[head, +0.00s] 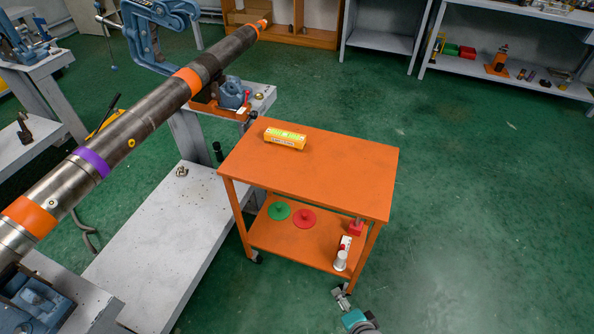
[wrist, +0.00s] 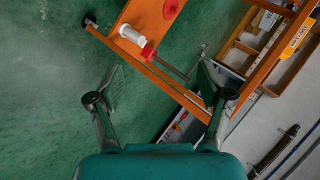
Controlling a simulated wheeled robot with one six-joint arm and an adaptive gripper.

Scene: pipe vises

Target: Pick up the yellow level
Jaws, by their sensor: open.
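The yellow level (head: 285,139) is a short yellow block with pale green and white markings. It lies flat on the far left part of the orange cart's top (head: 330,170). My gripper (head: 341,293) is low in the head view, beside the cart's near right leg and well apart from the level. In the wrist view my gripper (wrist: 161,95) has its fingers spread wide with nothing between them. I cannot make out the level for sure in the wrist view.
The cart's lower shelf holds a green disc (head: 279,211), a red disc (head: 304,219), a white cylinder (head: 341,261) and red parts. A long pipe (head: 135,115) in vises and a grey bench (head: 165,245) stand left. Green floor is clear on the right.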

